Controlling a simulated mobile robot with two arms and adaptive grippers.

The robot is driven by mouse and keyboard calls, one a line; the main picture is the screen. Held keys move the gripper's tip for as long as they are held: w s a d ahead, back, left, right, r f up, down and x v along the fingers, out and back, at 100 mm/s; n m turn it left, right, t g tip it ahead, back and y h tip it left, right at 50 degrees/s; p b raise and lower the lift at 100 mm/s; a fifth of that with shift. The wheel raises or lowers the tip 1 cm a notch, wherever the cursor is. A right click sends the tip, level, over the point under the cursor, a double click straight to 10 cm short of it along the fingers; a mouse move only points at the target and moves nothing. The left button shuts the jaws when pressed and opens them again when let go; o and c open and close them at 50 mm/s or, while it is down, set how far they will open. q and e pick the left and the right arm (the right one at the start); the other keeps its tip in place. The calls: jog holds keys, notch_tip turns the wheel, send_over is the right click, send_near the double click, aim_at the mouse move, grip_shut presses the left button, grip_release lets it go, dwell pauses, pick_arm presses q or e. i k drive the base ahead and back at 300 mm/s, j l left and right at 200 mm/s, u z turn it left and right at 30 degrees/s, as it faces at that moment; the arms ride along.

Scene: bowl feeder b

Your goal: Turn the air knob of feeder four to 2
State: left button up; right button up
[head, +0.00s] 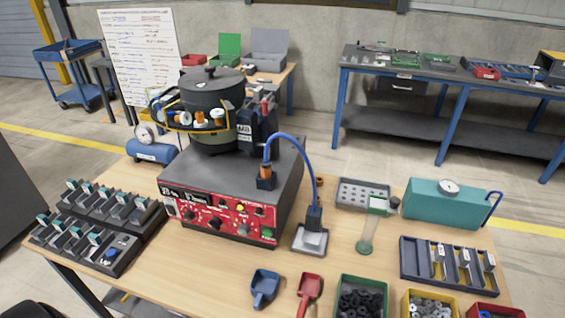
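A bowl feeder with a dark lidded bowl (208,92) stands on a grey base box (235,170) on the wooden table. The red front panel (220,212) of the box faces me. It carries a black knob (215,223), a yellow part (240,207), a green switch (268,233) and several small controls. The labels and scale marks are too small to read. I cannot tell which control is the air knob, its setting, or whether this is feeder four. Neither of my grippers shows in the head view.
Left of the feeder stand rows of dark blocks (95,220) and a blue tank with gauge (150,150). On the right are a metal plate (310,238) with a blue hose, a teal gauge box (440,205) and a dark tray (415,270). Scoops and part bins line the front edge.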

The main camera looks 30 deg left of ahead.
aim_at(244, 230)
jog(key=u, duration=1.15)
